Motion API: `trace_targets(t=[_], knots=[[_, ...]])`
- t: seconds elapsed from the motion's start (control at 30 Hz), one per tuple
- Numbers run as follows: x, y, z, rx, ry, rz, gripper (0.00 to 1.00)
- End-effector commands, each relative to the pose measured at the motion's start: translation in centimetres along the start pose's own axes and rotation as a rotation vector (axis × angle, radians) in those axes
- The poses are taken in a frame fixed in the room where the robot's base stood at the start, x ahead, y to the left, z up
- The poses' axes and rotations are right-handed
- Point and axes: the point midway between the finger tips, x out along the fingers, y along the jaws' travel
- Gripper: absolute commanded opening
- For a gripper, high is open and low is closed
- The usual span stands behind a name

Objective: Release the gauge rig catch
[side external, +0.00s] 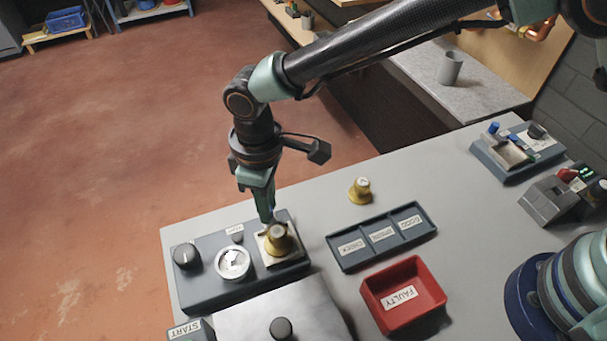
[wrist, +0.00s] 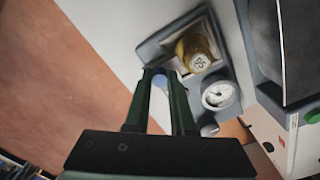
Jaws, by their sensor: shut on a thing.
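The gauge rig (side external: 212,283) is a dark grey box at the table's left front, with a black knob, a small button and a round dial (side external: 233,262). A brass part (side external: 279,240) sits in its square pale nest; in the wrist view the part's top (wrist: 198,57) carries a printed number. The catch is a blue knob (wrist: 159,81) at the nest's edge in the wrist view. My gripper (side external: 267,218) points down at the nest's far edge, its fingers (wrist: 166,76) shut around the blue knob. The catch is mostly hidden by the fingers in the side view.
A second brass part (side external: 361,190) stands free on the table. A dark tray (side external: 427,236) with three labelled compartments and a red FAULTY bin (side external: 375,318) lie right of the rig. A START box (side external: 192,331) is in front. More devices (side external: 518,148) stand far right.

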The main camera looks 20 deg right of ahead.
Motion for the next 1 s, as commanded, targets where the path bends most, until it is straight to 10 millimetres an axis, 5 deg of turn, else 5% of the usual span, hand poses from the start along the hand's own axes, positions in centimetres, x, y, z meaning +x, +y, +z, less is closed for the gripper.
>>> trace_targets(t=[0.93, 0.97, 1.0], knots=[[-0.2, 1.4, -1.1, 0.004, 0.010, 0.001, 0.00], [-0.2, 1.5, -1.2, 0.004, 0.010, 0.001, 0.30], [-0.2, 1.5, -1.2, 0.005, 0.011, 0.001, 0.45]])
